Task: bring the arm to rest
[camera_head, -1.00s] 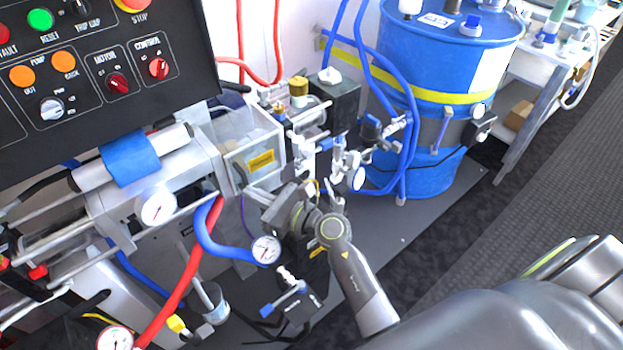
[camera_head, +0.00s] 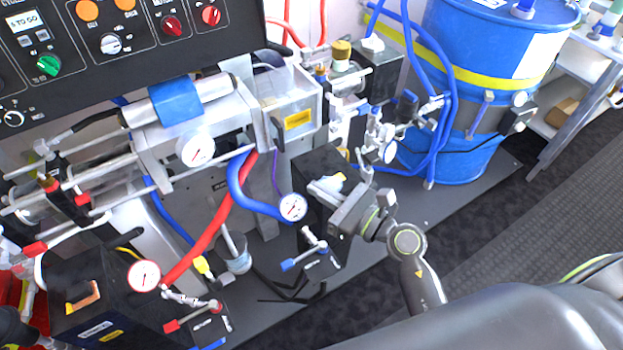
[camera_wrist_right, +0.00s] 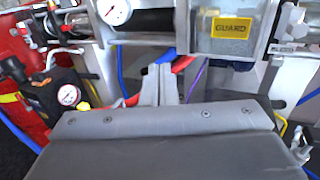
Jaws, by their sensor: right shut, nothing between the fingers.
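My right arm reaches in from the lower right of the head view. Its grey gripper (camera_head: 318,188) is shut and empty, pointing up-left in front of a black box on the floor plate. In the right wrist view the two closed fingers (camera_wrist_right: 160,85) show at the middle, pointing at the machine below the clear guard box (camera_wrist_right: 232,30). That guard box (camera_head: 290,105) with its yellow label is above the gripper in the head view, and I see a gap between them. My left gripper is not in view.
A gauge on a blue hose (camera_head: 292,207) is close left of the gripper. A blue drum (camera_head: 490,60) with hoses and valves stands upper right. A black control panel (camera_head: 130,50) is upper left. Dark floor (camera_head: 480,235) is open at the right.

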